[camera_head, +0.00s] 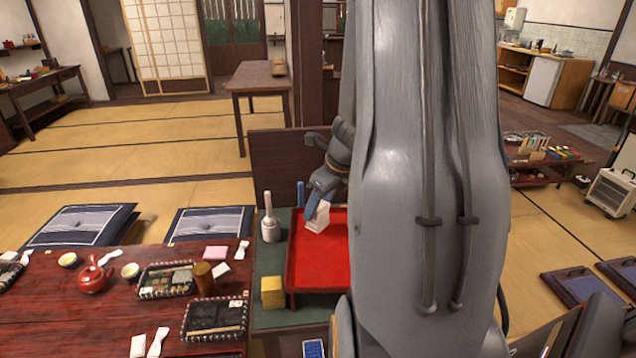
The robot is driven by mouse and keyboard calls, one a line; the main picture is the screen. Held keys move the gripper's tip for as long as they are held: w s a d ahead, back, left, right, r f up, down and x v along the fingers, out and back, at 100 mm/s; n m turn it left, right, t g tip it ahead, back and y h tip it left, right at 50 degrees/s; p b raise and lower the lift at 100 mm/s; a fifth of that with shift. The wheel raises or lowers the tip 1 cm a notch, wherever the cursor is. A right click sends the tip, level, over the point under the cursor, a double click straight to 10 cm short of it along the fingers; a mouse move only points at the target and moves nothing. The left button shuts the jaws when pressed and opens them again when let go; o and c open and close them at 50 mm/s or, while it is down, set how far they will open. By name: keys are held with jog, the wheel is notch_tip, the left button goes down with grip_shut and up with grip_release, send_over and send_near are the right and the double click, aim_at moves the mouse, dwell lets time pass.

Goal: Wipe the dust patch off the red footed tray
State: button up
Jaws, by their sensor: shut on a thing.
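The red footed tray (315,268) lies on a green-topped stand in the middle of the camera_head view. My grey arm crosses in front and hides its right part. My gripper (318,200) is over the tray's far left part, shut on a white wiping piece (319,217). The piece is at or just above the tray's surface; I cannot tell whether it touches. I cannot make out a dust patch on the visible red area.
The green stand top (270,318) also holds a grey-white bottle (270,222) and a yellow block (272,292), both left of the tray. A dark red table (120,315) with a teapot (93,275), cups and small trays adjoins at left. A brown panel (285,165) rises behind.

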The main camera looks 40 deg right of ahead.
jog(key=shift+r+p, duration=2.7)
jog(key=shift+p, duration=0.1)
jog(key=shift+f, duration=0.15)
